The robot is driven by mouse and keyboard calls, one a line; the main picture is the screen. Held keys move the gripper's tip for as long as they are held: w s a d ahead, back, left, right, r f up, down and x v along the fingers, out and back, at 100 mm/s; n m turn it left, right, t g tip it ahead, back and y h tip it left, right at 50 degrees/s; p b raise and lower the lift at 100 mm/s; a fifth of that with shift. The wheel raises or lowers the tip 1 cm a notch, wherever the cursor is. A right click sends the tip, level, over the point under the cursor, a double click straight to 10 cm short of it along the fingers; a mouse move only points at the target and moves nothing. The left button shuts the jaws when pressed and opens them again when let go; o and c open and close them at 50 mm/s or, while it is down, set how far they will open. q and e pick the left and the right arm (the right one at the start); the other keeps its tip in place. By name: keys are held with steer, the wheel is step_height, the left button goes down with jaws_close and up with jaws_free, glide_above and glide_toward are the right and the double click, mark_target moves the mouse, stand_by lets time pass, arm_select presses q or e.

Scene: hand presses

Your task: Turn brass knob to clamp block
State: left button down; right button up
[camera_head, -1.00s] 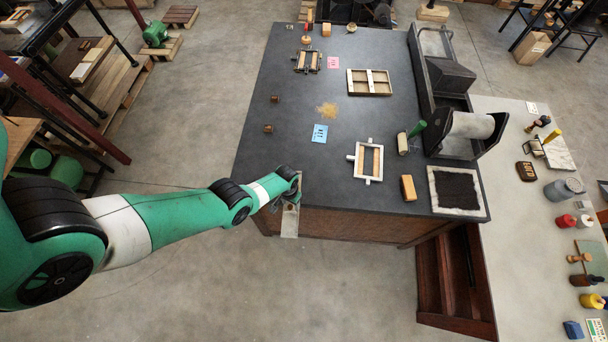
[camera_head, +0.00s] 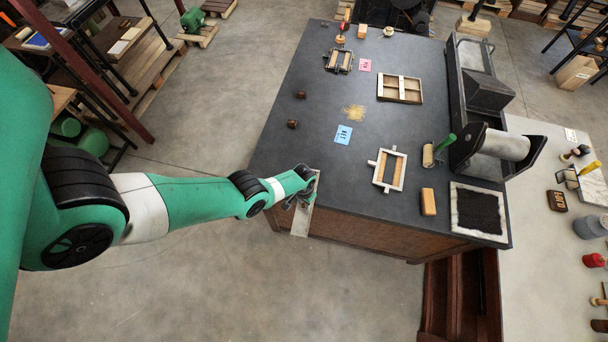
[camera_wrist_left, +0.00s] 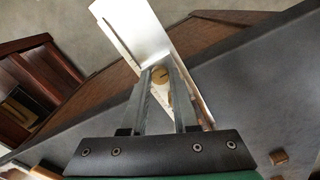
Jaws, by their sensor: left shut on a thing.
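A pale metal tray-like holder (camera_head: 300,222) lies at the near-left corner of the dark table and juts out past its front edge. In the left wrist view this holder (camera_wrist_left: 135,28) has a flat face, a raised side wall and a slot. My left gripper (camera_head: 306,190) is over its table end. In the wrist view my left gripper (camera_wrist_left: 160,72) has its fingers closed on either side of a small round brass knob (camera_wrist_left: 161,76) on the holder. A block inside the holder cannot be made out; the fingers cover part of it. My right gripper is not in view.
The dark table (camera_head: 340,180) carries a white frame (camera_head: 380,180), a wooden block (camera_head: 428,202), a blue card (camera_head: 343,135) and two small brown pieces. A press (camera_head: 490,140) and a black ink slab (camera_head: 478,210) stand at the right. The tabletop around the blue card is mostly clear.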

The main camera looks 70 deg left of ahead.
arm_select(q)
steer(key=shift+m, duration=0.4)
steer(key=m, duration=0.3)
steer(key=shift+m, duration=0.3)
steer(key=m, duration=0.9)
steer(key=shift+d+m, duration=0.1)
steer(key=shift+m, duration=2.2)
steer(key=c, duration=0.7)
jaws_free()
